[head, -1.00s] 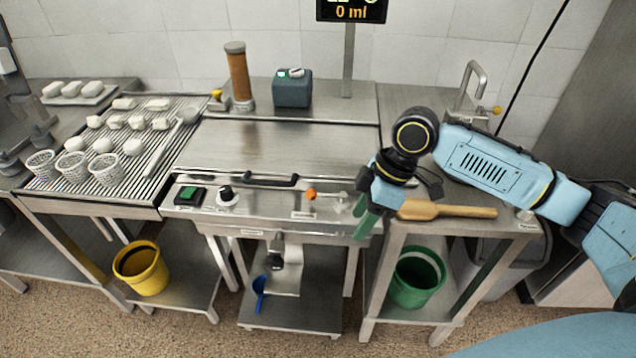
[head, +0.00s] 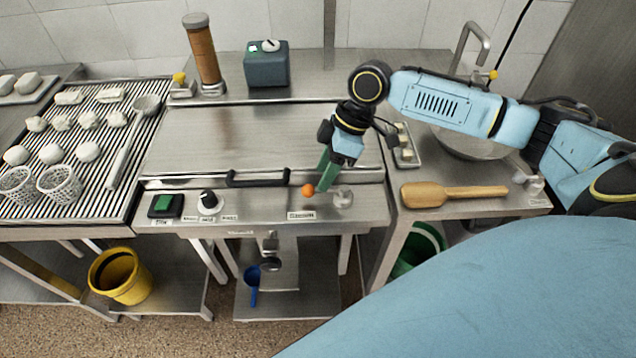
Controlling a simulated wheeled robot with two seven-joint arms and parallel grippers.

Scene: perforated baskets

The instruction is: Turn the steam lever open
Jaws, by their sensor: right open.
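The steam lever's orange ball knob (head: 308,191) shows on the steel front panel. A metal pivot (head: 343,197) sits to its right, and the rod between them is mostly hidden behind the green fingers. My right gripper (head: 323,181) points down at the panel, its green fingertips just right of the ball. It is open; whether it touches the lever I cannot tell. My left gripper is not in view.
A black knob (head: 210,201) and a green switch (head: 165,205) sit left on the panel. A black handle (head: 258,178) runs along the lid's front edge. A wooden paddle (head: 455,195) lies on the right table. White baskets (head: 60,184) stand on the left rack.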

